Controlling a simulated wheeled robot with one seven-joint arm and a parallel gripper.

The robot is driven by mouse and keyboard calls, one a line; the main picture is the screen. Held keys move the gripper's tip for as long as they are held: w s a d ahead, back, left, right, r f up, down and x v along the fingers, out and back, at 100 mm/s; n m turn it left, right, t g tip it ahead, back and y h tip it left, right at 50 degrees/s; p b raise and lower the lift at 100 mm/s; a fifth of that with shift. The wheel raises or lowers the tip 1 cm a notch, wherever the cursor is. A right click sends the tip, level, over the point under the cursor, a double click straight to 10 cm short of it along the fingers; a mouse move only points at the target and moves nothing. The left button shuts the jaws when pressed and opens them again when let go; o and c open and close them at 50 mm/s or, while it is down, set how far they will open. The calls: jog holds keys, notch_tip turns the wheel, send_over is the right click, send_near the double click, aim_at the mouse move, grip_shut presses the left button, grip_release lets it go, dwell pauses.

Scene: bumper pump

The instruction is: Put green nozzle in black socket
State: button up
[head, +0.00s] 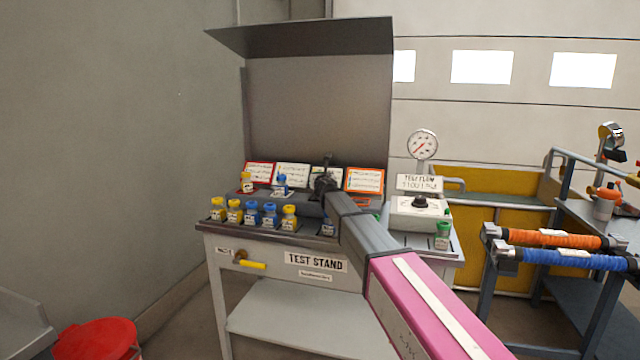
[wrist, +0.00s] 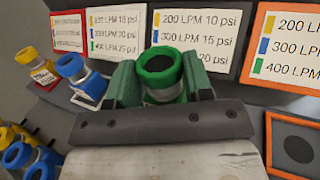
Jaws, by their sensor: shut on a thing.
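The green nozzle (wrist: 160,68) stands between the jaws of my gripper (wrist: 161,84) in the wrist view, its open dark top towards the camera. My gripper (head: 324,186) is shut on it at the back row of the test stand. In the head view my gripper and arm cover the held nozzle. A black-edged card (wrist: 194,38) stands just behind the nozzle. The black socket is not visible; my gripper and the nozzle hide the area in front of that card. I cannot tell whether the nozzle touches the socket.
Left of my gripper, a blue nozzle (head: 281,184) and a yellow nozzle (head: 247,183) occupy neighbouring places. An empty orange-edged socket (wrist: 297,146) lies to the right. Several yellow and blue nozzles line the front row. Another green nozzle (head: 442,236) stands by the gauge unit.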

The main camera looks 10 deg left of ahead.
jog(key=shift+f, duration=1.15)
jog(key=shift+f, duration=0.1)
jog(key=o, duration=1.1)
jog(key=shift+c, duration=0.2)
jog(key=shift+s, duration=0.15)
jog(key=v, duration=1.1)
jog(key=shift+s+d, duration=0.2)
jog(key=shift+s, duration=0.1)
